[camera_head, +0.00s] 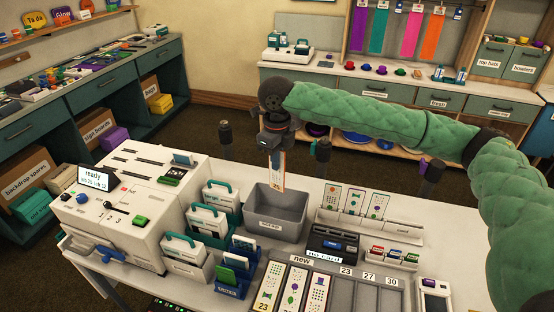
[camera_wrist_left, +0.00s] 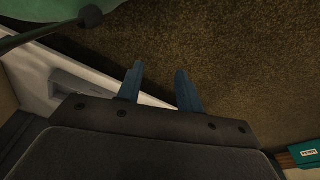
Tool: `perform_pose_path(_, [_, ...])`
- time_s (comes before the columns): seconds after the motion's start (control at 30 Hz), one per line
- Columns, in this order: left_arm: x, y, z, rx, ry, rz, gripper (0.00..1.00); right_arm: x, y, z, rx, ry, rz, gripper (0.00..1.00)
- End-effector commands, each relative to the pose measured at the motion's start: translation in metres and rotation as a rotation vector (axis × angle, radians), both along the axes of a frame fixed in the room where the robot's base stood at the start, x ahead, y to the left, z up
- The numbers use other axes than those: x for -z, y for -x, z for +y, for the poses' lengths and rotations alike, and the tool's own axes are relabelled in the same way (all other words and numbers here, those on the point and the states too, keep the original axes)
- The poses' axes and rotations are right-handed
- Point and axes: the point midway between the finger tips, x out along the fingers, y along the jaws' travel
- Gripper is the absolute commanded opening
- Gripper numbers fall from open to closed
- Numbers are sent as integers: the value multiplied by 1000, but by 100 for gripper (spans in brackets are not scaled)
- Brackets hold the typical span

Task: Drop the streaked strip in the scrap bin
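My right gripper (camera_head: 275,146) points down above the grey scrap bin (camera_head: 268,232) and is shut on a narrow pale strip (camera_head: 277,172). The strip hangs upright, with orange marks and a number near its bottom. Its lower end overlaps the bin's back rim in the picture; I cannot tell whether it is below rim level. The gripper hides the strip's top. The left wrist view shows my left gripper (camera_wrist_left: 161,88) with its two blue fingers apart and nothing between them; it does not show in the head view.
Left of the bin stand teal-and-white cases (camera_head: 208,224) and a white machine (camera_head: 130,205). Right of it are a rack of several cards (camera_head: 354,200) and a black device (camera_head: 333,243). A tray (camera_head: 342,290) of patterned strips lies in front. Posts rise behind the bin.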

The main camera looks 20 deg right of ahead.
Motion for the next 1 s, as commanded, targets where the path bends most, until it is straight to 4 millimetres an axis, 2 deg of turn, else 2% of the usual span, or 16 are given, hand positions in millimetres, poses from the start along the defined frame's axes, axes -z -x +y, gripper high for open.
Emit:
perform_pose_path(0.1, [0, -1, 0, 0, 1, -4, 36, 0, 0, 0, -132, 0, 0, 0])
perform_pose_path(0.33, [0, -1, 0, 0, 1, -5, 36, 0, 0, 0, -280, 0, 0, 0])
perform_pose_path(0.63, [-8, -5, -4, -2, 4, 1, 36, 7, 0, 0, -301, 0, 0, 0])
perform_pose_path(1.0, [-35, -14, -14, -8, 13, 18, 36, 22, 0, 0, -300, 0, 0, 0])
